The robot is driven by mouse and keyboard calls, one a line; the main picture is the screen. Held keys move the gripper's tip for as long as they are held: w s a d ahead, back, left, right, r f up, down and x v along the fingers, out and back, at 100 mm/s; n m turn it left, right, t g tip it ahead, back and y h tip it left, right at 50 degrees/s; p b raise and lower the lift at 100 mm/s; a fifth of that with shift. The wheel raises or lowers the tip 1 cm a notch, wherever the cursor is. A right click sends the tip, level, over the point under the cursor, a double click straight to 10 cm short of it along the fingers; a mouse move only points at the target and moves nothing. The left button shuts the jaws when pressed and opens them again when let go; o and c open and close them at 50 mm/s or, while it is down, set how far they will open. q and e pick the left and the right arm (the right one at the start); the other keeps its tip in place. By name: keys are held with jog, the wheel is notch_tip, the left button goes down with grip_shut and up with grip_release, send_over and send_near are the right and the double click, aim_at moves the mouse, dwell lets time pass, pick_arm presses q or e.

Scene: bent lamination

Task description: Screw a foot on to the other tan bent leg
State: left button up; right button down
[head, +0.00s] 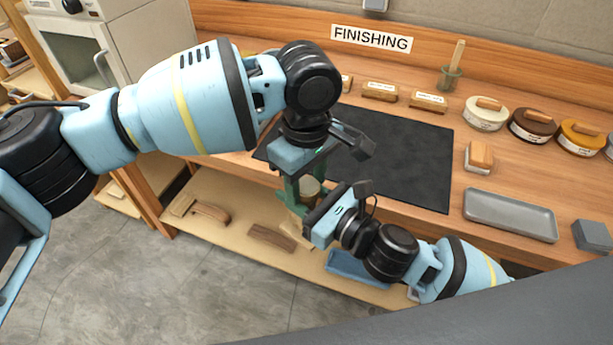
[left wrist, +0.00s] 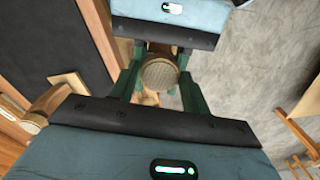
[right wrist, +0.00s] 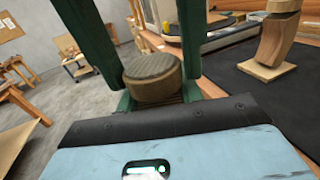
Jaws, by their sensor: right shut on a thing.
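A round tan foot (right wrist: 152,80) with a textured face sits between the green fingers of my right gripper (right wrist: 150,70). It also shows in the left wrist view (left wrist: 160,75) and in the head view (head: 310,186). My right gripper is shut on it. My left gripper (left wrist: 158,88) faces the right one from close by, its fingers apart on either side of the foot, with gaps visible. A curved tan piece (left wrist: 45,108) shows left in the left wrist view. My left arm hides part of the mat.
The dark mat (head: 410,155) lies on the wooden bench, mostly clear. A grey tray (head: 510,215), a wood-handled block (head: 480,156) and round tins (head: 487,115) stand to the right. A lower shelf (head: 235,245) holds curved wood pieces and a blue tray (head: 358,268).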

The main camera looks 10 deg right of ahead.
pick_arm(q)
jog(key=c, duration=0.7)
jog(key=m, duration=0.7)
jog(key=shift+m, duration=0.4)
jog(key=m, duration=0.4)
jog(key=shift+m, duration=0.3)
jog(key=m, duration=0.3)
jog(key=shift+m, duration=0.4)
jog(key=o, duration=1.1)
jog(key=shift+s+d, duration=0.1)
jog(key=shift+s+d, duration=0.1)
